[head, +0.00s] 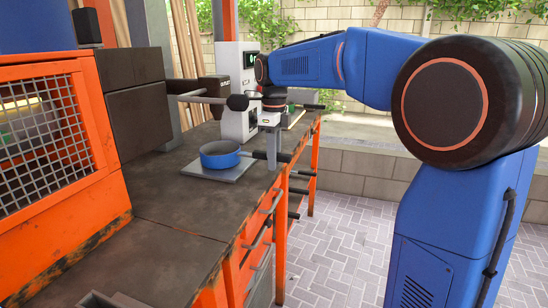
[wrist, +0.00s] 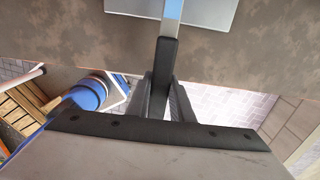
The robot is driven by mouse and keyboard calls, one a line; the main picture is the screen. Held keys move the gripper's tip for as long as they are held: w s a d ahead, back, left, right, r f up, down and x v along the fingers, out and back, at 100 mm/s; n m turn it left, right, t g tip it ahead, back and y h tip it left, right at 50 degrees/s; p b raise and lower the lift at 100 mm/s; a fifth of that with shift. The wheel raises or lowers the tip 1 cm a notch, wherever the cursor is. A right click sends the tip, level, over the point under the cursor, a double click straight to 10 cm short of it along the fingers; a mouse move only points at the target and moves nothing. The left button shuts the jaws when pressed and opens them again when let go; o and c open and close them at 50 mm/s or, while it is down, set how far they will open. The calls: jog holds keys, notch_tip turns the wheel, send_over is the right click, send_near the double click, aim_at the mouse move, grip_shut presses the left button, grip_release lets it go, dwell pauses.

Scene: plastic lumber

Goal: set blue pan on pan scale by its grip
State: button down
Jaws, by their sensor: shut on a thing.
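The blue pan (head: 220,157) is upright over the flat grey plate of the pan scale (head: 213,175) on the dark workbench. I cannot tell whether its base touches the plate or hovers just above. Its dark grip (head: 284,157) points right, past the plate towards the bench edge. My gripper (head: 272,158) comes down from above and is shut on the grip. In the wrist view the grip (wrist: 165,60) runs up from between my gripper's fingers (wrist: 164,98). A corner of the scale plate (wrist: 205,14) shows at the top; the pan's bowl is out of view.
A white machine with a dark screen (head: 238,92) stands behind the plate. An orange cabinet with a mesh front (head: 45,130) and dark boxes (head: 137,105) line the left.

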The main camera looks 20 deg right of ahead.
jog(key=c, duration=1.5)
grip_release()
